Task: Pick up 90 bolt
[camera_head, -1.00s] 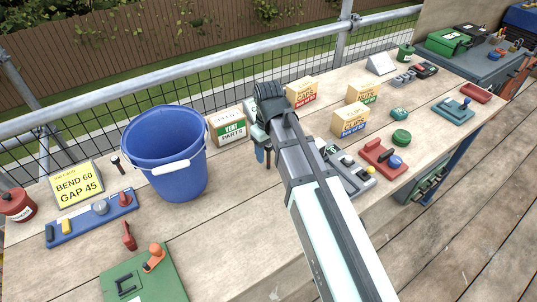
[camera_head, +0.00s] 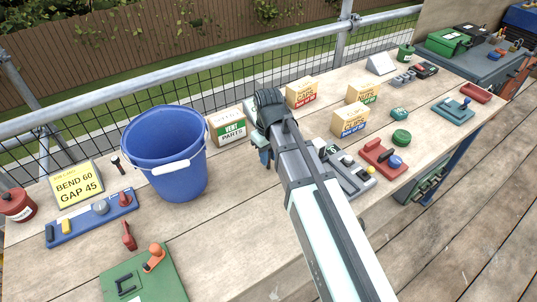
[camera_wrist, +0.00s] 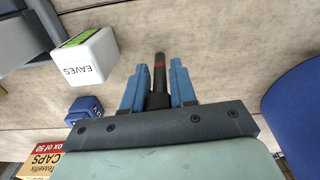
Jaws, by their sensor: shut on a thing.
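In the wrist view, a dark bolt (camera_wrist: 159,72) with a red band stands out from between the two blue fingers of my gripper (camera_wrist: 160,88). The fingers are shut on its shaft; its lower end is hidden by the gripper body. No number can be read on the bolt. In the head view, my gripper (camera_head: 264,156) is over the bench, right of the blue bucket, and the arm hides most of what it holds.
A white EAVES block (camera_wrist: 90,58) and a small blue block (camera_wrist: 84,108) are close left of the gripper in the wrist view.

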